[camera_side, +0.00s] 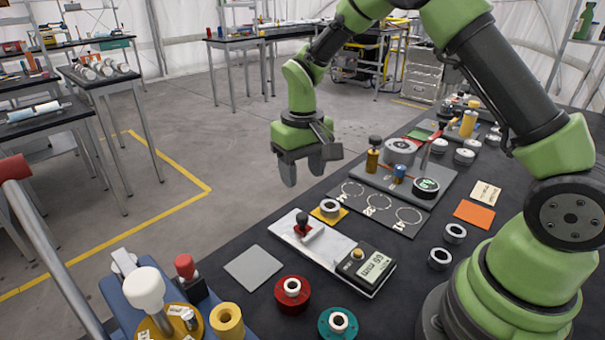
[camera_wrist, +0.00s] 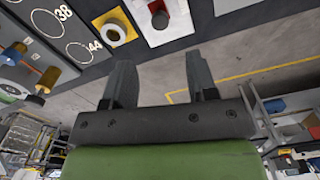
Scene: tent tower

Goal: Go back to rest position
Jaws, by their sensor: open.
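My gripper (camera_side: 302,172) hangs in the air over the far left edge of the black table (camera_side: 235,250), with its fingers pointing down. It is open and empty. In the wrist view, the two fingers of my gripper (camera_wrist: 162,82) stand apart with grey floor showing between them. My green and dark grey arm reaches up and over from its base at the right.
A dark plate with marked circles (camera_side: 378,208) lies close to my gripper, beside a brass-coloured cylinder (camera_side: 373,160). A white device with a display (camera_side: 335,250), a red ring (camera_side: 292,294) and a teal ring (camera_side: 338,324) lie nearer. Open floor (camera_side: 215,150) is left.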

